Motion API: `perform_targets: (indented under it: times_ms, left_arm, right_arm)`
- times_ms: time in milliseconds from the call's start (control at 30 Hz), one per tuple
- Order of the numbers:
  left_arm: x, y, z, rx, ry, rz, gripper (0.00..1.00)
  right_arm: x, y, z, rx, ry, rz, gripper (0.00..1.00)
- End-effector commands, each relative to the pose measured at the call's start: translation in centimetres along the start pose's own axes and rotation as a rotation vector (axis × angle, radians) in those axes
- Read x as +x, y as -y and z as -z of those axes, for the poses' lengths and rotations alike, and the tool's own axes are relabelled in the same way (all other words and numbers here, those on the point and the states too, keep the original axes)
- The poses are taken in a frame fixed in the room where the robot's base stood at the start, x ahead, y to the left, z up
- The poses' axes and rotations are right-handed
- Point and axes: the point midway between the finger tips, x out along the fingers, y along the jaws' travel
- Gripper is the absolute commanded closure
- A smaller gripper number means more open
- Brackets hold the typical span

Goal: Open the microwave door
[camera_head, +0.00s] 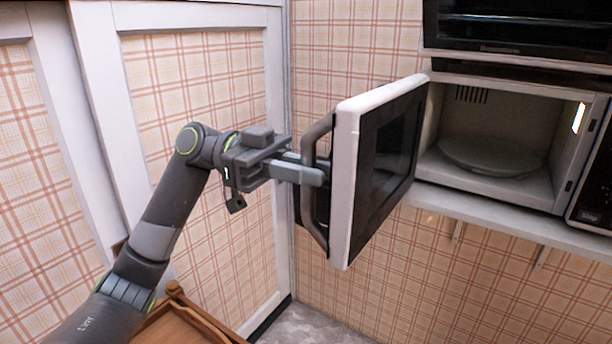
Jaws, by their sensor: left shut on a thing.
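The microwave (566,195) stands on a shelf at the right. Its white-edged door (345,190) with a dark window is swung wide open toward me and to the left, and the bare interior with a round turntable plate (490,156) shows. A dark curved handle (311,215) is on the door's outer face. My left gripper (318,176) reaches in from the left and is shut on the handle around its middle. The far fingertip is partly hidden. My right gripper is not in view.
A dark oven-like appliance (520,28) sits above the microwave. The white shelf (500,225) runs under it on brackets. Plaid-panelled white doors (200,90) stand close behind my left arm. A wooden piece of furniture (180,318) is at the bottom left.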

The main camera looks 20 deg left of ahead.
Motion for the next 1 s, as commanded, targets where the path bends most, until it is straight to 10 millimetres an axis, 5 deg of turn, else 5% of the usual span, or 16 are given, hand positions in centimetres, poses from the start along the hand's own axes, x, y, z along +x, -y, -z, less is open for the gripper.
perform_targets:
  times_ms: [467, 500, 633, 1000]
  left_arm:
    - [-0.04, 0.17, -0.11, 0.0, 0.003, 0.005, 1.0]
    - [-0.04, 0.17, -0.1, 0.0, 0.003, 0.006, 0.84]
    - [-0.04, 0.16, -0.08, 0.0, 0.003, 0.005, 0.67]
    - [-0.41, 0.18, -0.11, -0.001, 0.003, 0.006, 0.65]
  right_arm:
    - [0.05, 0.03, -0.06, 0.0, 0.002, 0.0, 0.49]
    - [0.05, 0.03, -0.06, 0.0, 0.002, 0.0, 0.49]
    - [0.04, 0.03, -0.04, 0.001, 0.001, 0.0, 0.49]
    - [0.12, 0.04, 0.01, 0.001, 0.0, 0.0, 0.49]
